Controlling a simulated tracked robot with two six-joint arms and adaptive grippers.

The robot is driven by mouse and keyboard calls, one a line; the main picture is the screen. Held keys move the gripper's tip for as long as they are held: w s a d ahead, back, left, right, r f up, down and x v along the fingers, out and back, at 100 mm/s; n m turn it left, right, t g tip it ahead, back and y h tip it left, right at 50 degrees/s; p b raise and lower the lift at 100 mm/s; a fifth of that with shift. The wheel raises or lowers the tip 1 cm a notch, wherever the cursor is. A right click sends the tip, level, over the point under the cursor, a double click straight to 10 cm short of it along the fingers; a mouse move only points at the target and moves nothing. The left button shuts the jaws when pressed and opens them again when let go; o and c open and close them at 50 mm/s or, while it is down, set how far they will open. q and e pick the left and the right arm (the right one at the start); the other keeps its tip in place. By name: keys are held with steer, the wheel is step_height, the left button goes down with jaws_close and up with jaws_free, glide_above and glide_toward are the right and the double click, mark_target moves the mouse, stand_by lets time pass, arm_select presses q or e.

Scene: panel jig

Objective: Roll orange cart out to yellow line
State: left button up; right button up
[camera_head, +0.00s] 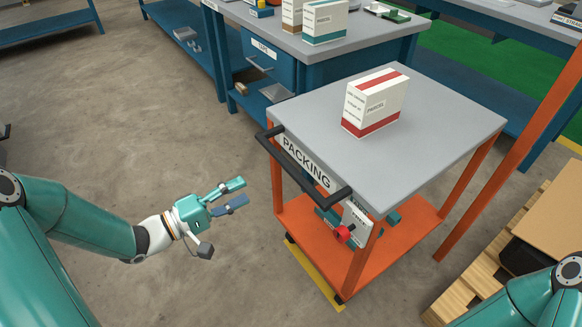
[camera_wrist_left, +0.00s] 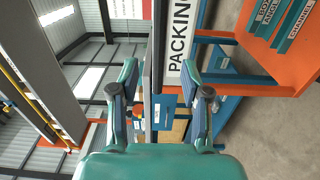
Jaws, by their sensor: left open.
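The orange cart (camera_head: 412,228) has a grey top, orange legs and a lower orange shelf. A black handle bar (camera_head: 300,168) runs along its near-left end, beside a PACKING sign (camera_head: 306,161); the sign also shows in the left wrist view (camera_wrist_left: 180,42). The yellow line (camera_head: 312,276) lies on the floor along the handle end, close to the wheels there. My left gripper (camera_head: 238,193) is open and empty, left of the handle and apart from it. In the left wrist view its fingers (camera_wrist_left: 163,98) are spread. My right gripper is out of view.
A white and red parcel (camera_head: 374,104) stands on the cart top. A red knob (camera_head: 344,234) and a white tag are below the handle. A blue bench (camera_head: 390,42) stands behind; a wooden pallet (camera_head: 484,275) is at right. The floor left of the cart is clear.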

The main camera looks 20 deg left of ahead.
mark_target(289, 169)
arm_select(q)
steer(key=b+x, duration=0.1)
steer(key=x, duration=1.2)
steer(key=shift+w+d+b, duration=0.2)
steer(key=shift+w+b, duration=0.1)
steer(key=shift+b, duration=0.1)
jaws_close()
